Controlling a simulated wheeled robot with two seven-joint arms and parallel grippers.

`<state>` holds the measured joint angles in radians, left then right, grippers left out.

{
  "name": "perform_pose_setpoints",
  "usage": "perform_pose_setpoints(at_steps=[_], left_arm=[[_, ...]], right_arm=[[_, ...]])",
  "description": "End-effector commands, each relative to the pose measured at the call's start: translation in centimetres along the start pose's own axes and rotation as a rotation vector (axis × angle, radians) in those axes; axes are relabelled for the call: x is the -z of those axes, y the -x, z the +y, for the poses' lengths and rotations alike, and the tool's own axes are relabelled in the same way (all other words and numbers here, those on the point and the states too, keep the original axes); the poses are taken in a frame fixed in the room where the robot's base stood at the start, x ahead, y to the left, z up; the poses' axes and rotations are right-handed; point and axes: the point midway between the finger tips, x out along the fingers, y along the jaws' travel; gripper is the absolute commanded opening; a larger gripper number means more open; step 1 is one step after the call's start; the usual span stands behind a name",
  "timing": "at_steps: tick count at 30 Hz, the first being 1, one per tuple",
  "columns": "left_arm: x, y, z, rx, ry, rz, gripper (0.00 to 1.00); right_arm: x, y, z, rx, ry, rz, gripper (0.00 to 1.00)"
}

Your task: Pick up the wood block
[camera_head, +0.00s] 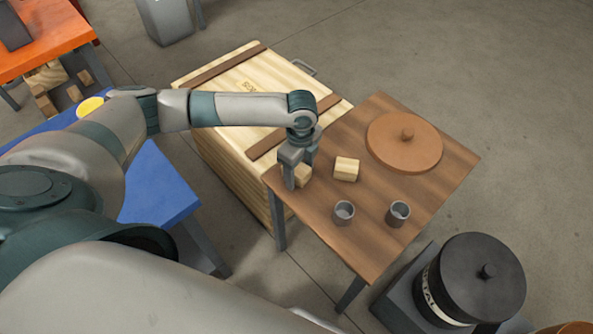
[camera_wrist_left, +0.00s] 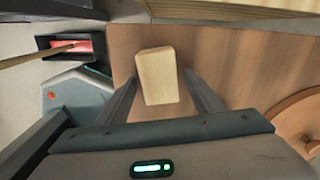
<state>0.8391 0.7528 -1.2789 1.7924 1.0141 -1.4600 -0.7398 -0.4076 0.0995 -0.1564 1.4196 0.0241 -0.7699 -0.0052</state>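A pale wood block (camera_head: 303,175) sits near the left corner of the brown table, at my left gripper (camera_head: 298,170). In the left wrist view the wood block (camera_wrist_left: 157,76) lies between the fingertips of my left gripper (camera_wrist_left: 161,84). A narrow gap shows at the right finger; the left finger is very close to the block. The fingers look open around it. In the head view the gripper partly hides the block. A second pale wood block (camera_head: 346,169) lies on the table just right of the gripper. My right gripper is not in view.
The table (camera_head: 440,185) also holds a round brown lid (camera_head: 404,142) and two grey cups (camera_head: 343,213) (camera_head: 398,213). A large wooden crate (camera_head: 215,85) stands along its upper left edge. A black-lidded drum (camera_head: 470,280) stands at lower right. Open floor lies at right.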

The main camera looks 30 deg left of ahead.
Motion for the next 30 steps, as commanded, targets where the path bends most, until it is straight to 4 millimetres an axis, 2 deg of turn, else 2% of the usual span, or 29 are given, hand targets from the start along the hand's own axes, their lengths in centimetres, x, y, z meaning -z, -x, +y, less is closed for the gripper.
perform_pose_setpoints(at_steps=[1, 5, 6, 11, 19, 23, 27, 30], left_arm=[[0.0, 0.0, 0.0, 0.000, 0.000, 0.000, 0.51], [0.0, 0.0, 0.0, 0.000, 0.000, 0.000, 0.20], [0.0, 0.0, 0.0, 0.000, 0.000, 0.000, 0.16], [0.0, 0.0, 0.0, 0.000, 0.000, 0.000, 0.16], [0.0, 0.7, -0.1, 0.001, 0.000, 0.000, 0.16], [0.0, 2.0, -0.1, 0.003, -0.001, 0.001, 0.16], [0.0, 4.2, -0.1, 0.003, -0.001, 0.001, 0.16], [1.9, 5.2, 0.1, 0.002, -0.005, 0.004, 0.16]], right_arm=[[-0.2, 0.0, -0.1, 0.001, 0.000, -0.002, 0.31], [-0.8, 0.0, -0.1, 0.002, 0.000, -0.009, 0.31], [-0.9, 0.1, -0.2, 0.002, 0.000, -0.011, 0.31], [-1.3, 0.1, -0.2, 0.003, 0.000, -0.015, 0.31], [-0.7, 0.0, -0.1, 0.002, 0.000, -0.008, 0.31], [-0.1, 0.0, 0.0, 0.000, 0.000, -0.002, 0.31], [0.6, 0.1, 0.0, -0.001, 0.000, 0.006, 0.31], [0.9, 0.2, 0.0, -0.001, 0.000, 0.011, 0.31]])
